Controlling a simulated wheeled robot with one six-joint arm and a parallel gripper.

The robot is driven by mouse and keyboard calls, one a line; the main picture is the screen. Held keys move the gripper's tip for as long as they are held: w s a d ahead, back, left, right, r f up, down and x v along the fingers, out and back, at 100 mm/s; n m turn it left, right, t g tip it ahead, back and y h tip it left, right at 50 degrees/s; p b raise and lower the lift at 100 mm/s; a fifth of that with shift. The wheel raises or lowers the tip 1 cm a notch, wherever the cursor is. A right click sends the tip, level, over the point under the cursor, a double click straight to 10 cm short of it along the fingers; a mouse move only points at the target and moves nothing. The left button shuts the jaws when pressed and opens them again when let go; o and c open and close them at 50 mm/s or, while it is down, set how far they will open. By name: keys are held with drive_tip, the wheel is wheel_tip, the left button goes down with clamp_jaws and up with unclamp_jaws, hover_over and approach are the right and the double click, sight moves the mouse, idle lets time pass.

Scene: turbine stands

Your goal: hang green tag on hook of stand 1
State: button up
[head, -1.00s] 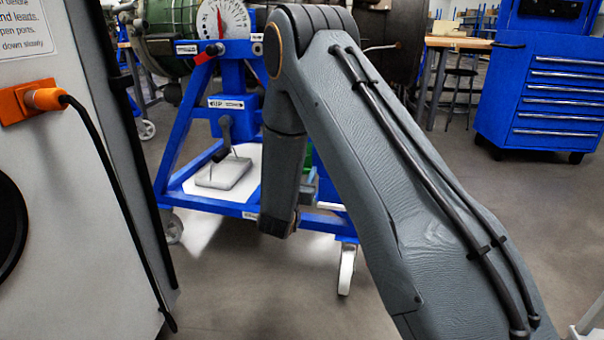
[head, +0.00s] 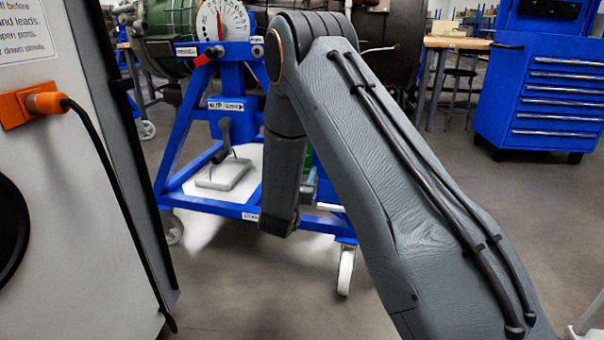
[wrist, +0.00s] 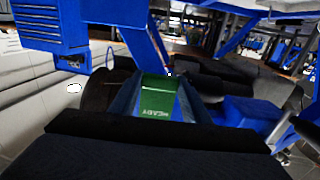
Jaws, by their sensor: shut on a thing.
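The green tag (wrist: 158,95) with white lettering is between the fingers of my gripper (wrist: 158,88) in the wrist view. The gripper is shut on it. In the head view my arm hides the gripper, and only a small green patch shows beside the forearm; I cannot tell if it is the tag. A blue wheeled stand (head: 233,80) with a white dial (head: 222,22) and red pointer is behind my arm. I cannot read a stand number. No hook is clearly visible; my arm covers the stand's right part.
A white panel (head: 70,200) with an orange plug (head: 45,103) and black cable is close on the left. A blue drawer cabinet (head: 540,95) is at the back right. A grey pedal (head: 223,174) sits low on the stand. The floor at centre right is clear.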

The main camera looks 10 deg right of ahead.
drive_tip(key=shift+w, duration=0.1)
idle(0.3)
drive_tip(key=o, duration=1.6)
drive_tip(key=shift+o, duration=0.7)
drive_tip(key=p+v, duration=0.3)
drive_tip(key=v, duration=0.4)
